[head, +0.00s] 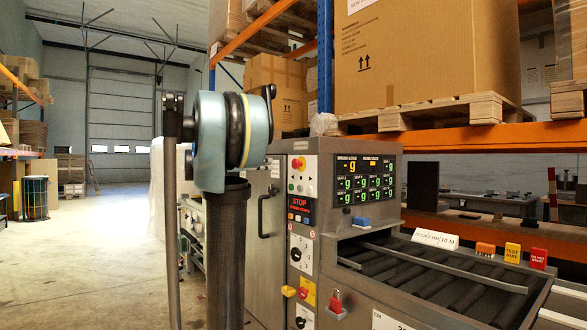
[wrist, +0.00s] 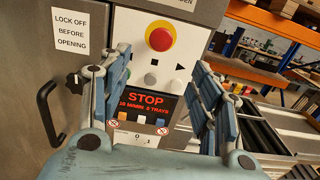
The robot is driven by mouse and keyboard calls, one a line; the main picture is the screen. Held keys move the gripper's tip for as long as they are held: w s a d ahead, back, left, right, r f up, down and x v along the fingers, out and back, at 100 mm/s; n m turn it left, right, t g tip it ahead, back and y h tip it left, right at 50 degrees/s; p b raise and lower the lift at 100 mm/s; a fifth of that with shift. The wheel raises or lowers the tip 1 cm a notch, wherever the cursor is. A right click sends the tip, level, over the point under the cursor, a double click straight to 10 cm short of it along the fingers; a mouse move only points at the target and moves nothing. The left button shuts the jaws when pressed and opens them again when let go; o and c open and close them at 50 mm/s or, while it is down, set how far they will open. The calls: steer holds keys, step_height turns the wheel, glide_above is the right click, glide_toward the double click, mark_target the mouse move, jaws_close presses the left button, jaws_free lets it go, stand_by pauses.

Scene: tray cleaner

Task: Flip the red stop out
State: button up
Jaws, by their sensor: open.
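A round red stop button (wrist: 160,39) on a yellow ring sits on the upper part of a light control panel (wrist: 150,62) in the wrist view. It also shows in the head view (head: 298,163), at the top of the machine's narrow panel. My gripper (wrist: 146,72) is open and empty, with one blue-grey finger on each side of the panel in the wrist view. The button appears between and above the fingertips, and I see no contact with it. How far it stands out from the panel is hard to tell.
A red-lettered STOP display (wrist: 146,101) with small buttons lies below. A dark door handle (wrist: 47,115) and black knob (wrist: 73,80) are at left.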

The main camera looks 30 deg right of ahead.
mark_target(293, 164)
steer(key=d, duration=1.1)
steer(key=w+d, duration=0.1)
steer(key=d, duration=0.4)
steer(key=shift+w+d, duration=0.1)
steer(key=shift+d, duration=0.15)
